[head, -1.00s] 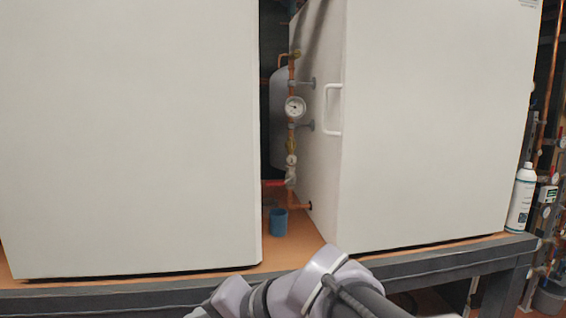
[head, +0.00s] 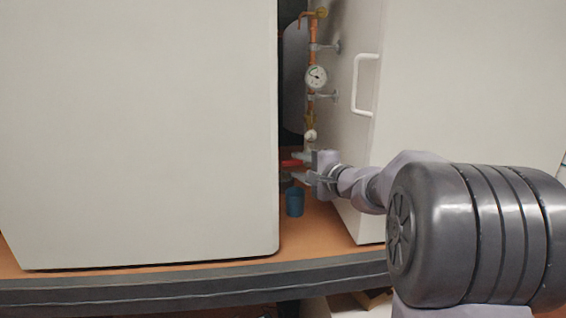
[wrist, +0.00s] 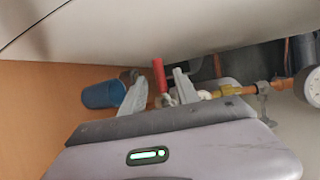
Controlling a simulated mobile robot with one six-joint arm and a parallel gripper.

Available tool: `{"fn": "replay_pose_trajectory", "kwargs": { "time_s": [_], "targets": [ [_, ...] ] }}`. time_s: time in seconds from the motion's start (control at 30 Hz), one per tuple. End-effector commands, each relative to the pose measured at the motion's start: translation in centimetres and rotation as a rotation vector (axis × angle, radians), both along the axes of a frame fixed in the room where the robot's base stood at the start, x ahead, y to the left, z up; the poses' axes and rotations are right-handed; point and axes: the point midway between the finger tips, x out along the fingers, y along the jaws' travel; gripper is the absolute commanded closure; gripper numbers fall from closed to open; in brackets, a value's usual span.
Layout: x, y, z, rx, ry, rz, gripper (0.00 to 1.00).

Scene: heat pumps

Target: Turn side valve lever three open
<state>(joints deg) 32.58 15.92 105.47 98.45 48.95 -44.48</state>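The red valve lever (head: 291,163) sits low on the copper pipe (head: 313,50) in the gap between two white cabinets. It points left in the head view. My gripper (head: 299,167) reaches into the gap from the right, with its fingers open above and below the lever. In the wrist view the red lever (wrist: 160,74) stands between the two spread fingertips of my gripper (wrist: 160,84), with space visible on both sides. The valve body behind the lever is partly hidden by my gripper.
A blue cup (head: 295,202) stands on the orange-brown bench top just below my gripper. A pressure gauge (head: 316,77) is on the pipe above. The left cabinet (head: 140,130) and the right cabinet (head: 470,80) with its white handle (head: 366,85) leave only a narrow gap.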

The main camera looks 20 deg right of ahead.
Motion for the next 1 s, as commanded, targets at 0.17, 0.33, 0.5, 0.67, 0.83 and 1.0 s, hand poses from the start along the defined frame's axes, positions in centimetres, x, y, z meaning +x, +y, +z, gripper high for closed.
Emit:
{"fn": "replay_pose_trajectory", "kwargs": {
  "time_s": [0.17,0.33,0.5,0.67,0.83,1.0],
  "targets": [
    [3.2,0.4,-0.6,-0.001,0.002,0.001,0.63],
    [4.4,0.5,-0.8,0.000,0.001,0.000,0.63],
    [4.4,0.6,-0.8,-0.001,0.001,0.000,0.63],
    [4.4,0.6,-0.8,-0.001,0.001,0.000,0.79],
    [4.4,0.6,-0.8,-0.001,0.001,0.000,1.00],
    [4.4,0.6,-0.8,-0.001,0.001,0.000,1.00]
  ]
}}
